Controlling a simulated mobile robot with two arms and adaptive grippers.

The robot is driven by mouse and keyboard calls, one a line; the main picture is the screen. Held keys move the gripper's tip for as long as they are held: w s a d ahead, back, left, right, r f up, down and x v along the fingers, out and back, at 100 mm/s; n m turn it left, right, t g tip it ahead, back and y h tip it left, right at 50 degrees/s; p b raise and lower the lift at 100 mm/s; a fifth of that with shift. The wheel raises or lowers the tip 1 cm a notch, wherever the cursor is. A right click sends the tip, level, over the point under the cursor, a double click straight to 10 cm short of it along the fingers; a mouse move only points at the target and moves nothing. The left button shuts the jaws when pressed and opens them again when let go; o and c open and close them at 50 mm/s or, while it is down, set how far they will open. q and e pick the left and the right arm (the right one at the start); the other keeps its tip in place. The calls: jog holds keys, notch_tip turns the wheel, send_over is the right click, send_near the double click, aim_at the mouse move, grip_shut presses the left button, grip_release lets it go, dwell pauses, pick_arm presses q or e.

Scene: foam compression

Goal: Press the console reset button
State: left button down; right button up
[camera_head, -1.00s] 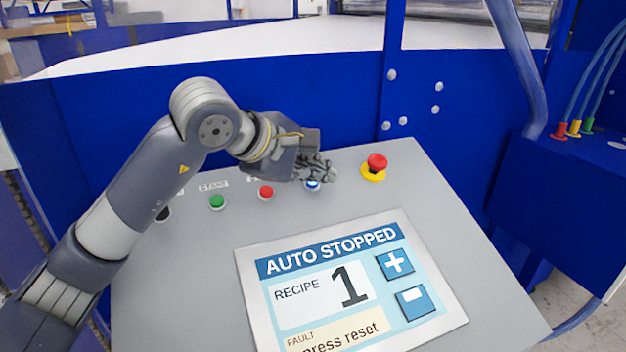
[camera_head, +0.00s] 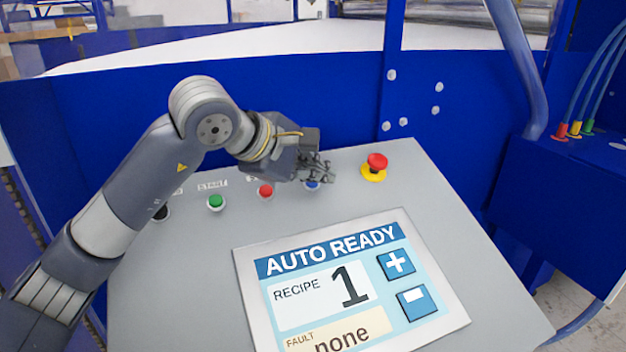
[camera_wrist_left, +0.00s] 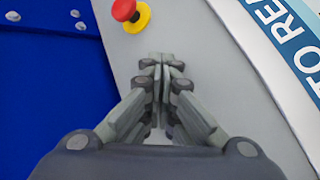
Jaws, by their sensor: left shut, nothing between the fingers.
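The blue reset button (camera_head: 312,184) sits on the grey console (camera_head: 205,270), between a red button and the emergency stop. My left gripper (camera_head: 328,172) is shut and empty, with its fingertips at the blue button and partly in front of it. I cannot tell whether they touch. In the left wrist view the shut fingers (camera_wrist_left: 162,62) point at the console and the blue button is hidden. The console screen (camera_head: 350,285) reads "AUTO READY", recipe 1, fault "none". My right gripper is not in view.
A red emergency stop on a yellow base (camera_head: 375,167) stands just right of my fingers. A red button (camera_head: 265,191), a green button (camera_head: 216,202) and a black knob (camera_head: 161,213) lie to the left. A blue machine wall (camera_head: 300,95) rises behind the console.

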pick_arm(q)
jog(key=shift+r, duration=0.15)
jog(key=shift+s+d+r+p, duration=0.15)
jog(key=shift+r+p, duration=0.1)
jog(key=shift+r, duration=0.2)
jog(key=shift+s+a+r+p, duration=0.15)
jog(key=shift+r+p, duration=0.1)
jog(key=shift+r, duration=0.2)
jog(key=r, duration=0.1)
jog(key=s+r+p, duration=0.1)
jog(key=d+r, duration=0.1)
jog(key=shift+s+r+p, duration=0.3)
jog(key=shift+r, duration=0.05)
jog(key=shift+a, duration=0.1)
